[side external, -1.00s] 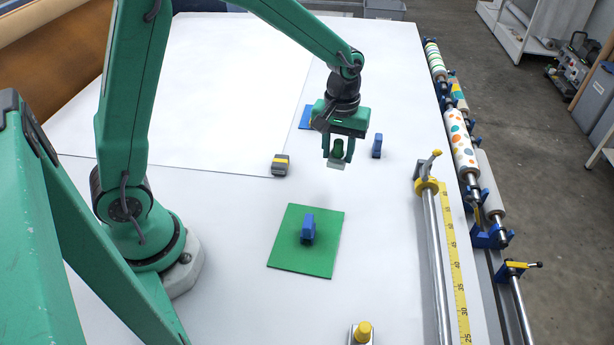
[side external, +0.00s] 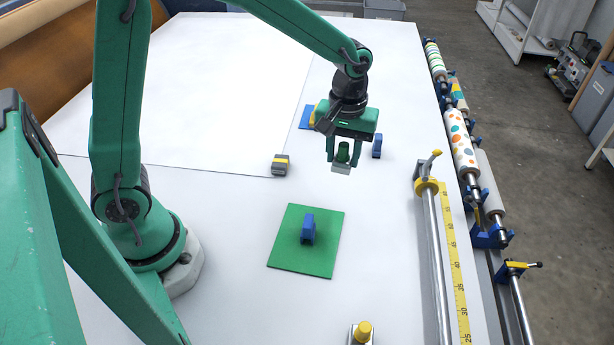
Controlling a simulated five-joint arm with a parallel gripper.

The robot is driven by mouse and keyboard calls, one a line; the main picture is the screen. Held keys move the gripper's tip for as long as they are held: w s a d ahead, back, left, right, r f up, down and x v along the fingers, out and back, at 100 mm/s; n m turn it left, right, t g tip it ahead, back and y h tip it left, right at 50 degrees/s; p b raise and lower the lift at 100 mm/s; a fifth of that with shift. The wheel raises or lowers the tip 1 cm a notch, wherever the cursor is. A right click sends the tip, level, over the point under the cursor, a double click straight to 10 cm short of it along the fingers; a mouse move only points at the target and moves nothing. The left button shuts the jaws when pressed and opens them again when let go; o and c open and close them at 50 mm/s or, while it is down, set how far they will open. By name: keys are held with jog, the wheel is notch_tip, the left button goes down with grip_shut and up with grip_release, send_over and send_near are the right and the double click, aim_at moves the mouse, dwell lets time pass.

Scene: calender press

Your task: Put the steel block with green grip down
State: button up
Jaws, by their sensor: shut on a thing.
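My gripper (side external: 343,160) is shut on the green grip of the steel block (side external: 341,169). The block hangs below the fingers and looks to be above the white table (side external: 225,215), though the exact gap is hard to tell. The fingers partly hide the grip.
A green mat (side external: 290,262) carries a blue clamp-like piece (side external: 308,229). Another blue piece (side external: 377,146) stands just right of my gripper. A yellow-knobbed block (side external: 362,332) is at the front; a steel bar (side external: 436,265) runs at right.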

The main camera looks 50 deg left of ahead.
jog(key=s+a+n, duration=0.5)
jog(key=s+a, duration=0.2)
jog(key=a, duration=0.3)
jog(key=s+a+n, duration=0.6)
jog(key=a, duration=0.4)
jog(key=s+a+f, duration=0.1)
jog(key=a+f, duration=0.1)
jog(key=a, duration=0.2)
jog(key=s+a+f, duration=0.1)
jog(key=a+f, duration=0.1)
jog(key=a, duration=0.1)
jog(key=a+f, duration=0.2)
jog(key=a, duration=0.2)
jog(key=shift+s+a+f, duration=0.3)
jog(key=shift+s+f, duration=0.05)
jog(key=shift+s, duration=0.05)
jog(key=shift+f, duration=2)
jog(key=shift+f, duration=0.15)
jog(key=o, duration=1)
jog(key=shift+o, duration=0.2)
